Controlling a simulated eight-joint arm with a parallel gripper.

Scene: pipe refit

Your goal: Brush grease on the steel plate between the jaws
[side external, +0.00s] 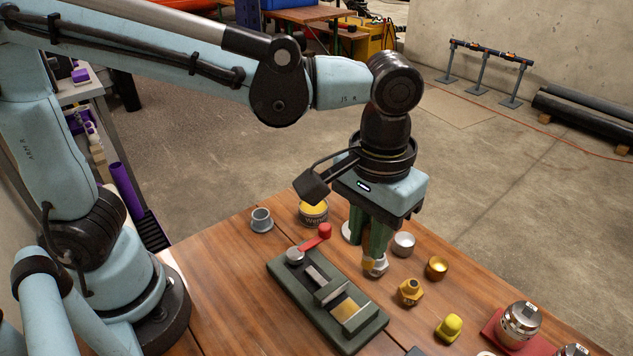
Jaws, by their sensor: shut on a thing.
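The dark green vise (283,271) lies on the wooden table with its red-knobbed handle (318,239) at the far end. A flat yellowish plate (346,311) shows between its jaws; I cannot tell whether the colour is grease. My gripper (375,256) points down just right of the vise, apart from the plate. Its green fingers are shut on a small silver-and-tan piece (376,267) at the tips. The fingers hide part of it, and I cannot tell if it is a brush. An open tin with yellow contents (313,211) stands behind the vise.
A grey cup (261,220) stands left of the tin. Right of my gripper are a silver cap (403,244), a brass cup (437,268), a brass fitting (410,292) and a yellow fitting (448,328). A steel part (519,324) stands on a red mat. The table's left front is clear.

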